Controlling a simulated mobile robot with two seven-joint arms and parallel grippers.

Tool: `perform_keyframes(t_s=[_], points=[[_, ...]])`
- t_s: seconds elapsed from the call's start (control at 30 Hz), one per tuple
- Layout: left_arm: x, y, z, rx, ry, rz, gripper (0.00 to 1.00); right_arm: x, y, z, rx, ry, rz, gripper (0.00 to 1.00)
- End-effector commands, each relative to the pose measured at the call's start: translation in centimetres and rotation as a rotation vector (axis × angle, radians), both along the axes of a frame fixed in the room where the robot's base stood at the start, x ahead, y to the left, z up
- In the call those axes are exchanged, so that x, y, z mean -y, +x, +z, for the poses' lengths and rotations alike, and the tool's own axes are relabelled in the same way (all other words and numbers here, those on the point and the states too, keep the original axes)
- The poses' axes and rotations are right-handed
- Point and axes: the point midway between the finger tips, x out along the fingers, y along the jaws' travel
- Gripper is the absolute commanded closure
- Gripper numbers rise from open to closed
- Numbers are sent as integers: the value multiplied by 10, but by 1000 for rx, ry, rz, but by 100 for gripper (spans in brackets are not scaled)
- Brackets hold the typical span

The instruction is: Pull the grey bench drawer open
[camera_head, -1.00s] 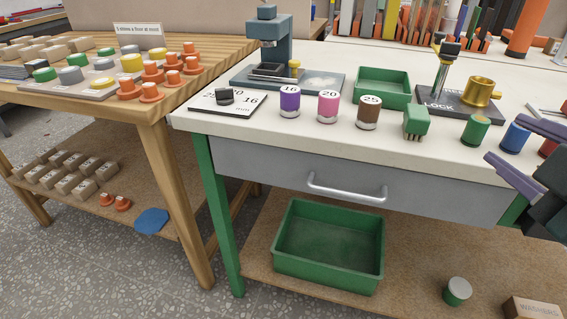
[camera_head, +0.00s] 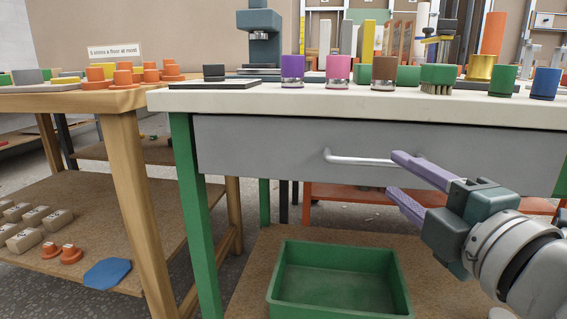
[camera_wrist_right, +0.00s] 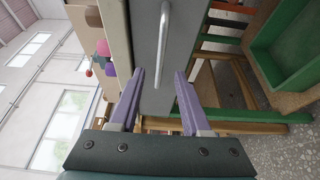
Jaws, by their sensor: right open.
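The grey bench drawer (camera_head: 270,150) is shut under the white bench top. Its silver bar handle (camera_head: 358,160) runs level across the front; my right gripper covers its right end in the head view. My right gripper (camera_head: 398,176) is open and empty, with purple fingers one above the other, in front of the handle's right part. In the right wrist view the handle (camera_wrist_right: 163,45) lies ahead of and between the two fingers (camera_wrist_right: 160,82), apart from them. My left gripper is not in view.
A green tray (camera_head: 283,300) sits on the lower shelf below the drawer. Coloured pots, such as a purple one (camera_head: 292,68), stand along the bench top's front edge. A wooden table (camera_head: 125,100) stands at the left. The space before the drawer is clear.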

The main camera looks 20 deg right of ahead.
Motion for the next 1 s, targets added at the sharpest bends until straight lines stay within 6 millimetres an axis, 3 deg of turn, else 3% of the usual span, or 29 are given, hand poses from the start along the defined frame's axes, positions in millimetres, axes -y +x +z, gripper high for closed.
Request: perform_keyframes(t_s=[0.1, 0.33, 0.77, 1.0], points=[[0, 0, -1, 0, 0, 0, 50, 4, 23, 1, 4, -3, 0, 52], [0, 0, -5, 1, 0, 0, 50, 9, 56, -1, 1, 1, 0, 52], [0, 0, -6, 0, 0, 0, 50, 10, 67, 0, -1, 2, -1, 52], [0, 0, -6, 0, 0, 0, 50, 10, 67, 0, -1, 2, -1, 77]])
